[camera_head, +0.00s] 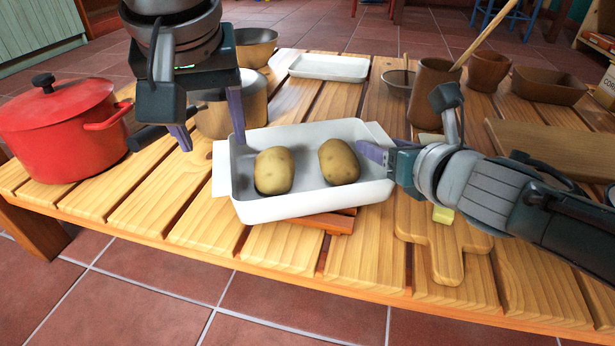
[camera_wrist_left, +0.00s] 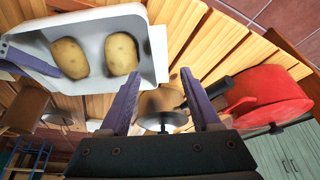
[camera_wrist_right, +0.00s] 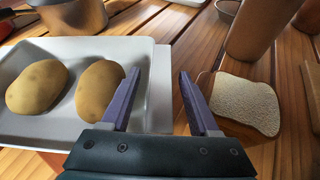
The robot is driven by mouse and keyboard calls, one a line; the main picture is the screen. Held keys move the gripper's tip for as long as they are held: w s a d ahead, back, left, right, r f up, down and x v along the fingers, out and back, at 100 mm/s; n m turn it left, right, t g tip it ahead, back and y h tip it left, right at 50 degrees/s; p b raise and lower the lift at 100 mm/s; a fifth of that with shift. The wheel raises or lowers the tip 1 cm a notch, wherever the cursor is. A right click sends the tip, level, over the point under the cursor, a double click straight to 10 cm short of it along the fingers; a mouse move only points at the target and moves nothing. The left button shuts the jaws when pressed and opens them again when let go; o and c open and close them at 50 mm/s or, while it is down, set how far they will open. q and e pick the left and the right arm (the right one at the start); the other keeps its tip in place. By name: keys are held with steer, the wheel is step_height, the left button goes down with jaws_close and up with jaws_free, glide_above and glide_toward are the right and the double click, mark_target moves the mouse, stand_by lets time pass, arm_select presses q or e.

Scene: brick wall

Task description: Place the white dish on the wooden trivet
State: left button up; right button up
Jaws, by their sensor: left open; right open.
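The white dish (camera_head: 290,207) holds two potatoes (camera_head: 274,170) and rests over the wooden trivet (camera_head: 325,222); only the trivet's reddish front edges show beneath it. My right gripper (camera_head: 375,153) is open at the dish's right end. In the right wrist view, one finger of it (camera_wrist_right: 155,85) is over the dish's inner side and the other is outside the rim. My left gripper (camera_head: 210,125) is open and empty, above and beside the dish's left end. In the left wrist view, the dish (camera_wrist_left: 153,50) lies left of its fingers (camera_wrist_left: 162,90).
A red pot (camera_head: 60,130) stands at the left, with a metal pan (camera_head: 235,105) behind my left gripper. A white tray (camera_head: 330,67) lies behind the dish. A brown utensil holder (camera_head: 430,90) and a cutting board (camera_head: 440,255) are at the right. The front left slats are clear.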

steer(key=shift+d+r, duration=0.15)
steer(key=shift+r, duration=0.05)
steer(key=shift+s+d+r, duration=0.25)
steer(key=shift+s+r, duration=0.05)
steer(key=shift+s, duration=0.05)
steer(key=v, duration=1)
steer(key=shift+s+a+f, duration=0.1)
steer(key=shift+s+f, duration=0.05)
steer(key=shift+s, duration=0.2)
arm_select(q)
steer(key=v, duration=0.3)
steer(key=shift+s+r, duration=0.15)
steer(key=shift+r, duration=0.2)
arm_select(e)
steer(key=shift+s, duration=0.15)
